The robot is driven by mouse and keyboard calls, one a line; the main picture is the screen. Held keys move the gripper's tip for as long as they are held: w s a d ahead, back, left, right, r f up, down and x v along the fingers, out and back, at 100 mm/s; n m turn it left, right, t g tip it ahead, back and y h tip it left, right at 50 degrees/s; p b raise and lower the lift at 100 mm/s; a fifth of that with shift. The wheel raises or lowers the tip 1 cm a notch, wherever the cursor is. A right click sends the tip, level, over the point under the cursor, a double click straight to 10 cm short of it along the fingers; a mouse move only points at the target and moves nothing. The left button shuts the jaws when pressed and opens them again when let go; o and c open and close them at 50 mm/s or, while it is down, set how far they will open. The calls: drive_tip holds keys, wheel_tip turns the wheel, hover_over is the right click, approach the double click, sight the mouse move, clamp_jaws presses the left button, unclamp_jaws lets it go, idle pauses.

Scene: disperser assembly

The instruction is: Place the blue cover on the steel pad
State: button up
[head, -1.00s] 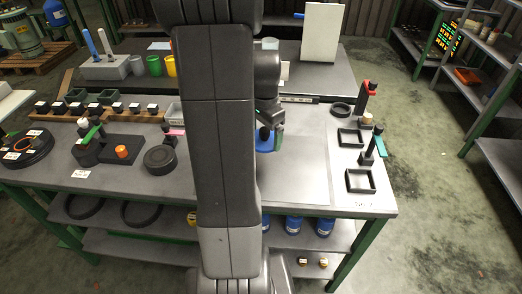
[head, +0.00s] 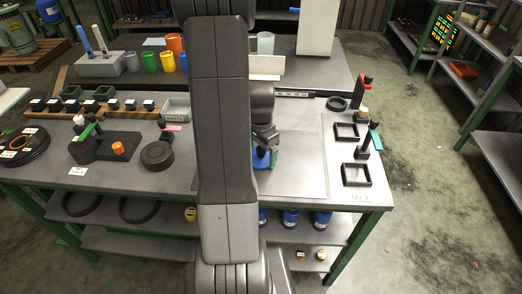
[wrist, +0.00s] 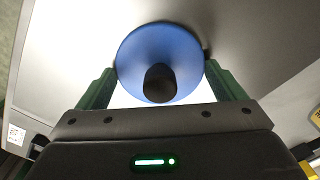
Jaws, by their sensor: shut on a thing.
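The blue cover (head: 262,159) is a round disc with a black knob; it also shows in the wrist view (wrist: 145,52). My gripper (head: 266,148) points down at the cover, partly hidden behind my own arm in the head view. In the wrist view its green fingers (wrist: 160,72) stand on opposite sides of the disc, shut on its rim. The steel pad (head: 302,165) is a flat, light grey plate on the table. The cover is over the pad's left part in the head view; I cannot tell whether it touches the pad.
Black square frames (head: 356,175) and small stands (head: 364,140) line the table's right edge. A black round part (head: 157,155) and an orange piece (head: 118,148) lie left of my arm. A raised back shelf holds coloured cups (head: 150,62). The pad's right part is clear.

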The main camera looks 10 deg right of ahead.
sight(261, 148)
drive_tip(key=shift+f, duration=0.15)
drive_tip(key=o, duration=1)
drive_tip(key=shift+c, duration=0.2)
wheel_tip(261, 148, up, 12)
